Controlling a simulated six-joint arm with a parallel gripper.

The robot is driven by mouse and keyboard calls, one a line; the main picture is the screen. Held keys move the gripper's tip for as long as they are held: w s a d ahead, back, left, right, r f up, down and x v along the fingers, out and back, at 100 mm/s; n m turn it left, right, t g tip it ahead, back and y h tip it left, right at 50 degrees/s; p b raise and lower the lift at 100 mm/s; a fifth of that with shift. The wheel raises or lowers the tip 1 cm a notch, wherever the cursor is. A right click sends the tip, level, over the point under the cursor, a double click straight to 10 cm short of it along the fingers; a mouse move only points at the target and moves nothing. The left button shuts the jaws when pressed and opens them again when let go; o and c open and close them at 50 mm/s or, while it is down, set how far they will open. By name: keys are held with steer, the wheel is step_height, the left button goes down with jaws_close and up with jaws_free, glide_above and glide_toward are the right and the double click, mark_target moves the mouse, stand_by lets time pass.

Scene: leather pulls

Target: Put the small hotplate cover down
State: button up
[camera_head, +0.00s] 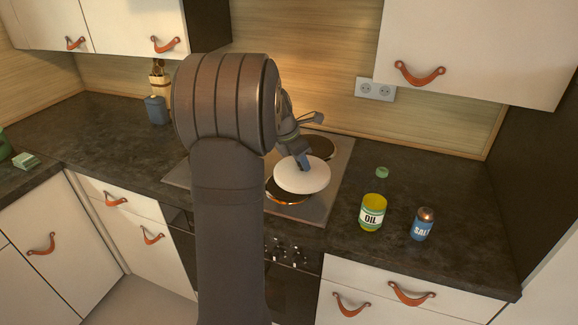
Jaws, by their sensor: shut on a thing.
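The small hotplate cover (302,178) is a pale round disc over the front right part of the hob (334,191). My gripper (304,163) is shut on it from above. A brown-orange round hotplate (287,196) shows partly from under the cover's lower left edge. The cover hides the rest of that hotplate. I cannot tell whether the cover touches the hob or hangs just above it. Another round hotplate (322,145) shows behind the cover. My arm hides the left part of the hob.
A yellow oil can (372,213), a blue salt shaker (422,224) and a small green lid (382,172) stand on the dark worktop right of the hob. A blue jar (156,110) and a bottle (159,82) stand at the back left. The right worktop has free room.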

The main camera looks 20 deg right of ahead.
mark_target(320, 179)
steer(key=s+d+r, duration=0.1)
steer(key=s, duration=0.1)
steer(key=s+d+r, duration=0.1)
steer(key=s, duration=0.1)
steer(key=s+d+r, duration=0.1)
steer(key=s+r, duration=0.1)
steer(key=shift+d, duration=0.2)
steer(key=s+d+f+m, duration=0.1)
steer(key=s+d+f, duration=0.15)
steer(key=d, duration=1.35)
steer(key=s+d+r+m+g, duration=0.2)
steer(key=s+d+m, duration=0.45)
steer(key=s, duration=0.65)
steer(key=shift+n, duration=0.85)
steer(key=shift+w+d+f, duration=0.2)
steer(key=shift+w+f, duration=1.6)
steer(key=shift+w, duration=0.1)
steer(key=shift+w+d+f, duration=0.25)
steer(key=shift+w+f, duration=1.55)
steer(key=shift+w, duration=0.1)
steer(key=shift+w+d+f, duration=0.2)
steer(key=shift+w+f, duration=1.6)
steer(key=shift+w, duration=0.1)
steer(key=shift+f, duration=0.1)
steer(key=shift+f, duration=0.1)
steer(key=o, duration=1)
